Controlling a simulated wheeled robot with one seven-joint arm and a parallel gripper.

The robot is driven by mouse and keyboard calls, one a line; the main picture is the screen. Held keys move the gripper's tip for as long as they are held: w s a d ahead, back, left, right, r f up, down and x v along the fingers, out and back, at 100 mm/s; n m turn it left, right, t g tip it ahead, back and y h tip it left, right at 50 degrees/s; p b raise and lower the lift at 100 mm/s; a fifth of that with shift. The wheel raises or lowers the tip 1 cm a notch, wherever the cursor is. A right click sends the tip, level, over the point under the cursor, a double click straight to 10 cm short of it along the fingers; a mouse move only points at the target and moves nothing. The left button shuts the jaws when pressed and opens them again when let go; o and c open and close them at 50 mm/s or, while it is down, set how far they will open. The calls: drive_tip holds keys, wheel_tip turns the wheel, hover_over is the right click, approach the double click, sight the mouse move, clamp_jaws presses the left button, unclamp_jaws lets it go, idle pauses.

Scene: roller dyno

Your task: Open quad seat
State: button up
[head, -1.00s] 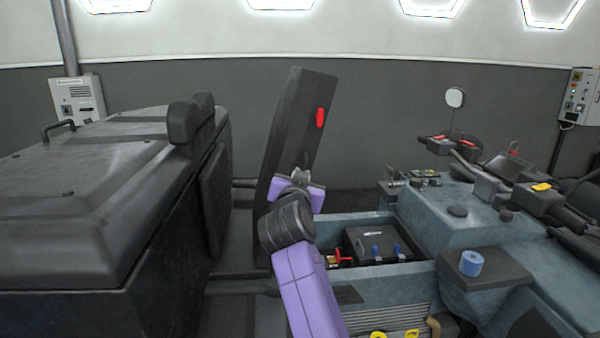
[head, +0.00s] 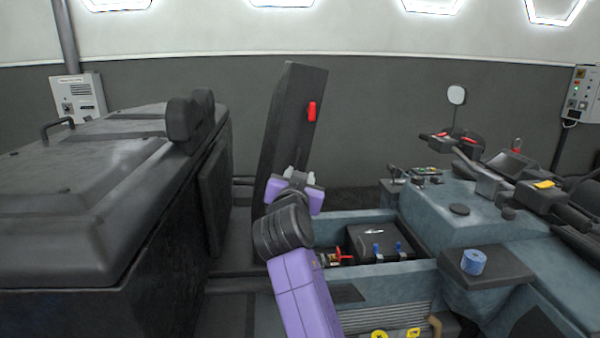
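The quad seat (head: 290,137) stands raised, nearly upright and leaning a little to the right at its top. Its underside faces right and carries a red latch (head: 312,111). The compartment it covers is exposed, with a black battery box (head: 374,243) that has blue terminals. My gripper (head: 302,176) is at the lower part of the seat's underside, in front of it or against it; I cannot tell whether it touches. Its pale fingertips show, but their gap is too small to read.
A large black cargo box (head: 80,220) with a backrest fills the left. The handlebars (head: 480,165) and a round mirror (head: 456,95) are at the right. A blue tape roll (head: 472,262) sits on the right fender. A wall panel (head: 80,98) is behind.

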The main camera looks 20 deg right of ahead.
drive_tip(key=b+v, duration=0.1)
drive_tip(key=v, duration=0.5)
drive_tip(key=shift+s, duration=0.2)
drive_tip(key=shift+a+r, duration=0.1)
drive_tip(key=shift+r, duration=0.05)
